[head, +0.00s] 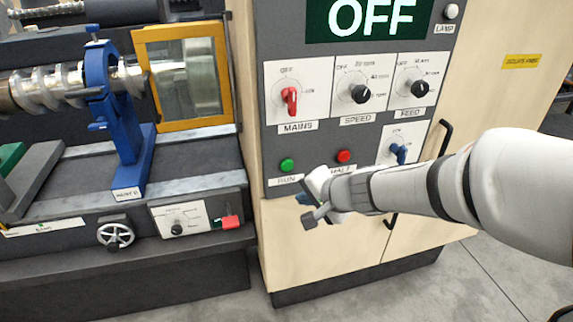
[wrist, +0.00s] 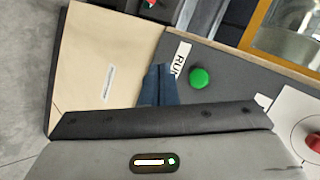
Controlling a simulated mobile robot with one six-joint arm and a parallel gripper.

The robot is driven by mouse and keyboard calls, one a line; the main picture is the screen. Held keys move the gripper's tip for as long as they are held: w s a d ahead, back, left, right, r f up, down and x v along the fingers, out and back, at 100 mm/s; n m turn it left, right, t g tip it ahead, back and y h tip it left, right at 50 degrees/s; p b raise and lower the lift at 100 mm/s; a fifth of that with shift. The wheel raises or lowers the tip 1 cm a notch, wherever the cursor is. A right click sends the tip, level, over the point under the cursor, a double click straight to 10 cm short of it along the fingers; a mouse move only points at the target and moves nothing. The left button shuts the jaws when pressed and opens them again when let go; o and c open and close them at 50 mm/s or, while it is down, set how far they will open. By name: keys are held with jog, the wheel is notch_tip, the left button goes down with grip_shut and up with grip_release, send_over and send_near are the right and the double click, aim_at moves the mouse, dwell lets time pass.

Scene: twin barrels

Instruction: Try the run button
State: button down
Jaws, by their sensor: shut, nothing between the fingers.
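The green run button (head: 287,165) is on the grey control panel, above its RUN label. It also shows in the wrist view (wrist: 200,78), uncovered. My gripper (head: 303,199) is shut and empty, just below and right of the button in the head view. In the wrist view its blue fingertips (wrist: 159,70) are together, left of the button and beside the RUN label. They look apart from the button; the exact gap to the panel is unclear. The display (head: 370,18) reads OFF.
The red halt button (head: 344,156) is right of the run button. Above are the red mains switch (head: 290,98), the speed knob (head: 360,93) and the feed knob (head: 419,89). A blue switch (head: 399,150) and black door handle (head: 443,138) are near my arm. A machine (head: 75,180) stands left.

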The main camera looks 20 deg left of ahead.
jog(key=shift+w, duration=0.1)
jog(key=p, duration=0.3)
send_near(286, 172)
jog(key=shift+w+a+f, duration=0.3)
jog(key=shift+a+f, duration=0.45)
jog(key=shift+f, duration=0.25)
jog(key=shift+w+a+f, duration=0.25)
jog(key=shift+a+f, duration=0.55)
jog(key=shift+f, duration=0.2)
jog(key=shift+w, duration=0.15)
jog(key=shift+w+a, duration=0.2)
jog(key=shift+w, duration=0.1)
jog(key=shift+w+a, duration=0.25)
jog(key=shift+w, duration=0.15)
dwell(0.9)
jog(key=shift+s+d+b, duration=0.1)
jog(key=shift+b, duration=0.3)
jog(key=shift+s+d+b, duration=0.4)
jog(key=shift+s+b, duration=0.05)
jog(key=shift+s, duration=0.2)
jog(key=shift+s, duration=0.1)
